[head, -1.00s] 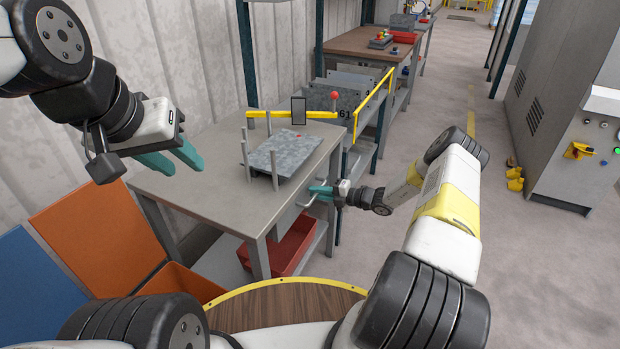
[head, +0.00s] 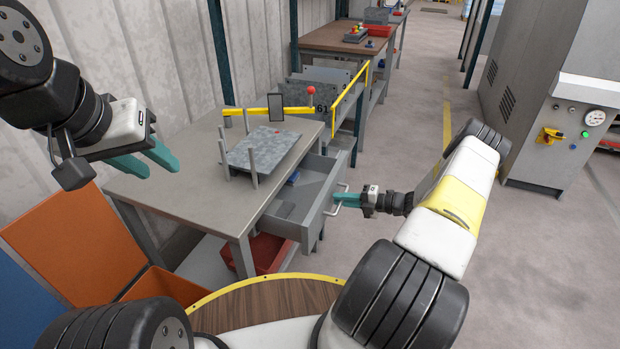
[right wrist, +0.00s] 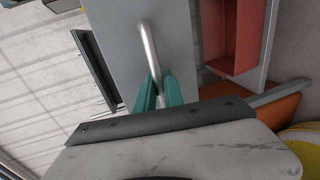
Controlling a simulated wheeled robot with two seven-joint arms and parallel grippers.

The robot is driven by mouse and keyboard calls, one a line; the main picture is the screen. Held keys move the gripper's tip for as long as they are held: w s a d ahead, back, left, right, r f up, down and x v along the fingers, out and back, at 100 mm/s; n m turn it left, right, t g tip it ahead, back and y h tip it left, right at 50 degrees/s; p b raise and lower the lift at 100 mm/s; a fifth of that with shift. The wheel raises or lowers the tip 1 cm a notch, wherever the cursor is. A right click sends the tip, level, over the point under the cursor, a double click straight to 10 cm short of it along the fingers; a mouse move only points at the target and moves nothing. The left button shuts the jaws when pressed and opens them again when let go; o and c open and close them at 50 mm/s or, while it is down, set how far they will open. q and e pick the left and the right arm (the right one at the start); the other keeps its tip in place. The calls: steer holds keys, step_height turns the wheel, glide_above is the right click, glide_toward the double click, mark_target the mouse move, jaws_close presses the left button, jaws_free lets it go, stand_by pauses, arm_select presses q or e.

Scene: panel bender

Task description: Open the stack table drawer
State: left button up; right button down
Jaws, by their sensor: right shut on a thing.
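The stack table (head: 170,185) is grey and stands left of centre in the head view. Its drawer (head: 312,207) is pulled out to the right, with part of its inside showing. A blue item (head: 293,177) and a flat grey item lie in the drawer. My right gripper (head: 338,200) is shut on the drawer's bar handle (head: 343,187). In the right wrist view the teal fingers (right wrist: 157,92) close around the metal handle (right wrist: 149,50) in front of the grey drawer face. My left gripper (head: 150,162) is open and empty above the table's left part.
A grey metal sheet stack (head: 262,150) lies between upright pins on the tabletop. A red bin (head: 268,252) sits on the shelf below. Orange (head: 65,240) and blue panels stand at the left. The floor right of the drawer is clear.

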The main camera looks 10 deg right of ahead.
steer(key=f+v, duration=0.2)
steer(key=v, duration=0.9)
steer(key=shift+s+d, duration=0.4)
steer(key=shift+d, duration=0.15)
steer(key=shift+f, duration=0.15)
steer(key=c, duration=1.5)
jaws_free()
steer(key=shift+d, duration=0.1)
steer(key=v, duration=0.7)
steer(key=shift+s+d, duration=0.15)
steer(key=shift+d, duration=0.05)
